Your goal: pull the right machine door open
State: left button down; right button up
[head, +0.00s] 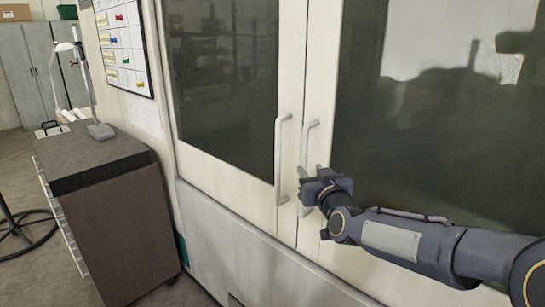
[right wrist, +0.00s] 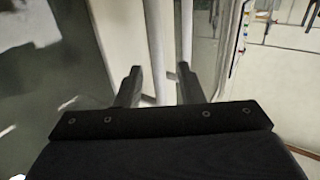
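The right machine door (head: 323,90) has a pale frame around a dark window. Its light vertical handle (head: 306,145) stands at the door's left edge and also shows in the right wrist view (right wrist: 157,45). My right gripper (head: 311,180) is at the lower part of this handle. In the right wrist view its two fingers (right wrist: 159,84) are apart, with the handle between them; I see a gap on both sides of the bar. The left door's handle (head: 279,160) stands close by on the left. Both doors look closed. My left gripper is not in view.
A dark-topped cabinet (head: 95,165) with a lamp stands left of the machine. A whiteboard (head: 125,45) hangs on the machine's left side. Grey lockers (head: 40,70) stand at the back left.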

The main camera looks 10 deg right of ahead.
aim_at(305, 162)
jog(key=w+p, duration=0.2)
jog(key=w, duration=0.5)
jog(key=shift+a, duration=0.1)
grip_shut()
